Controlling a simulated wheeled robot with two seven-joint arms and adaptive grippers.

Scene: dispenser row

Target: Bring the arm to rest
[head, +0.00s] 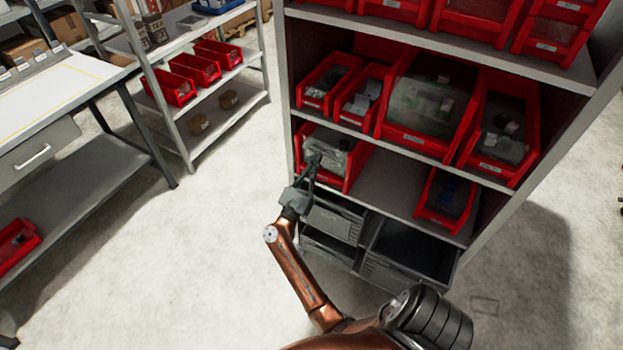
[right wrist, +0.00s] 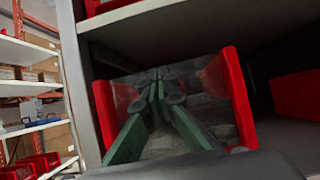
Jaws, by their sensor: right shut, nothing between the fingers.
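My right arm (head: 296,270) reaches forward to the shelf rack in the head view. My right gripper (head: 314,160) is at the front of the red bin (head: 335,181) at the left of the lower shelf. In the right wrist view the two fingers (right wrist: 157,80) are closed together with nothing between them. They point into that bin, between its red side walls (right wrist: 240,95). Clear-wrapped contents (head: 338,145) lie in the bin, partly hidden by the gripper. Whether the fingers touch them I cannot tell. My left gripper is not in view.
Red bins (head: 420,110) fill the shelf above. Another red bin (head: 447,200) stands at the right of the lower shelf. Grey crates (head: 400,250) are below, close to my forearm. A workbench (head: 60,90) and a shelf unit (head: 185,80) stand left. Open floor (head: 190,240) lies between.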

